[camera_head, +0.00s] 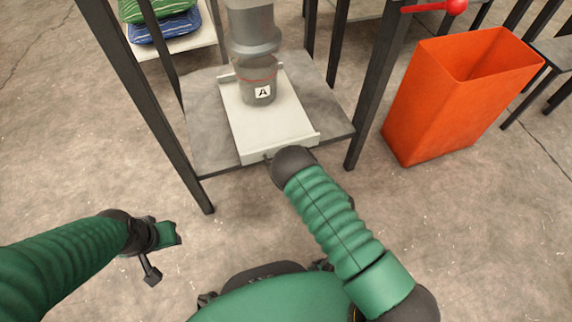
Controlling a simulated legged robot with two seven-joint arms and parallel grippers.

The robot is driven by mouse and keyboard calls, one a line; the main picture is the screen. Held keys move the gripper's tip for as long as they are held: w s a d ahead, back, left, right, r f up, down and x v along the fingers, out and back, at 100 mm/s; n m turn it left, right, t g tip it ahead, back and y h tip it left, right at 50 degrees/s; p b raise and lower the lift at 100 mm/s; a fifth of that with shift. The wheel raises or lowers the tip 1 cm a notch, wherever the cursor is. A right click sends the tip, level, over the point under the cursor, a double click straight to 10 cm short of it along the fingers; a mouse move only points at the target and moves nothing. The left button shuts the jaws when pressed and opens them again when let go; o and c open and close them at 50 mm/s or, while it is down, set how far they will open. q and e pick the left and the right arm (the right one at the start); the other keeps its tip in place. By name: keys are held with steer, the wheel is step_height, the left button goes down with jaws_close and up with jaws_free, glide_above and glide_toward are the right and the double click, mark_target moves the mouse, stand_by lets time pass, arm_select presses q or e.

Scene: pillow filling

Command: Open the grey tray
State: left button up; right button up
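The light grey tray (272,128) lies flat on the grey shelf of a dark-framed stand, under a grey nozzle (252,45) marked "A". Its raised front lip faces me. My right arm reaches up to this front lip. The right gripper (267,158) is mostly hidden by its own dark wrist, with only a small dark part showing at the lip. I cannot tell whether it grips the tray. My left gripper (166,252) is open and empty, over the floor at the lower left, well apart from the tray.
Dark legs (372,85) of the stand rise on both sides of the shelf (205,140). An orange bin (440,100) stands on the floor at the right. A red knob (456,6) is at the top right. Green and blue pillows (165,28) lie at the upper left. The floor before the stand is clear.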

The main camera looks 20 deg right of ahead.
steer(key=shift+w, duration=0.1)
steer(key=shift+c, duration=0.2)
jaws_close()
steer(key=shift+f, duration=0.1)
stand_by(1.1)
